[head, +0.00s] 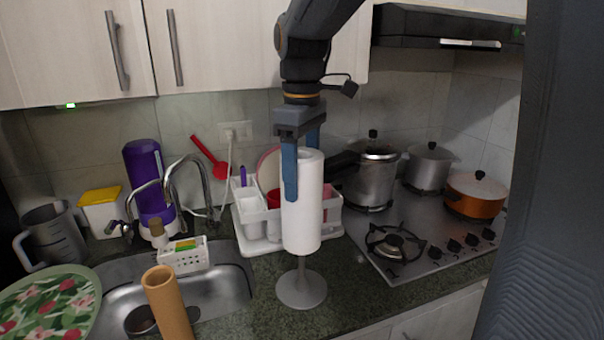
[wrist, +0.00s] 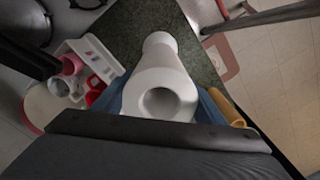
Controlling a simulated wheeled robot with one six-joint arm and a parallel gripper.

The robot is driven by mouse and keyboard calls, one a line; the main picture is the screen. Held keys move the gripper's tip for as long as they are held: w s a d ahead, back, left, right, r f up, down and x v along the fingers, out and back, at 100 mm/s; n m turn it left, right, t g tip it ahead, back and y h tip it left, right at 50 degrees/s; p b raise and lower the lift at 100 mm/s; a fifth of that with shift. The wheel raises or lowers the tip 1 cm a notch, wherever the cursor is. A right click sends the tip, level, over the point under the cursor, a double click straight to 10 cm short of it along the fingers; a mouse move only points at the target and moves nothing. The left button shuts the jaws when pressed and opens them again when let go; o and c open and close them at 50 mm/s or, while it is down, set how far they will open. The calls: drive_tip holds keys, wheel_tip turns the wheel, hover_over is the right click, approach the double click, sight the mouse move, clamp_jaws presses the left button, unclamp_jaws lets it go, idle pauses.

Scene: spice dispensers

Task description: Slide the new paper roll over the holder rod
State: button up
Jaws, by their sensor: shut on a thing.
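The white paper roll (head: 303,218) is upright in my gripper (head: 302,172), whose blue fingers are shut on its upper part. In the wrist view, I look down on the top of the roll (wrist: 161,80) and its dark core hole, with no rod tip visible in it. The grey paper holder (head: 301,290) stands on the counter directly below the roll. Its round base and a short length of stem show under the roll, with a gap between roll and base. The rest of the rod is hidden, so I cannot tell how far it reaches inside the roll.
A bare brown cardboard tube (head: 167,302) stands upright in front of the sink (head: 225,285). A white dish rack (head: 250,240) is close behind the roll. The stove (head: 425,245) with pots is to the right. Some counter (head: 345,285) is clear beside the holder.

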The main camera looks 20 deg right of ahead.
wheel_tip(320, 180, down, 14)
drive_tip(key=b, duration=0.5)
drive_tip(key=shift+b, duration=0.35)
idle(4.8)
drive_tip(key=o, duration=1.5)
